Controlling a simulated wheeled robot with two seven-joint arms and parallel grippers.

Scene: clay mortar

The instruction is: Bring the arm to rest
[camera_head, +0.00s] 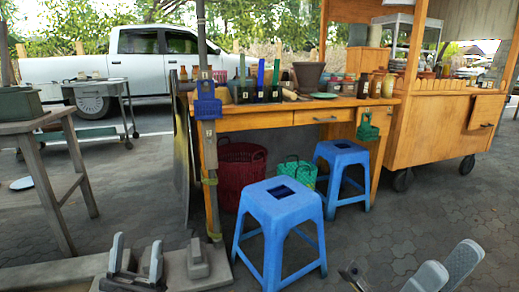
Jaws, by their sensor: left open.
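My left gripper (136,258) is at the bottom left, fingers pointing up and apart, with nothing between them. It is low in front of a grey slab on the ground, away from the table. My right gripper (446,268) is at the bottom right, cut by the frame edge. Its two pale fingers point up and right with a gap between them, and nothing shows in the gap. A brown clay mortar (307,76) stands upright on the wooden table (270,118), far from both grippers.
Two blue stools (281,197) stand in front of the table. Red (241,172) and green baskets are near its legs. A grey slab (70,277) with a grey block (198,262) lies bottom left. A wooden cart (440,135) is at right.

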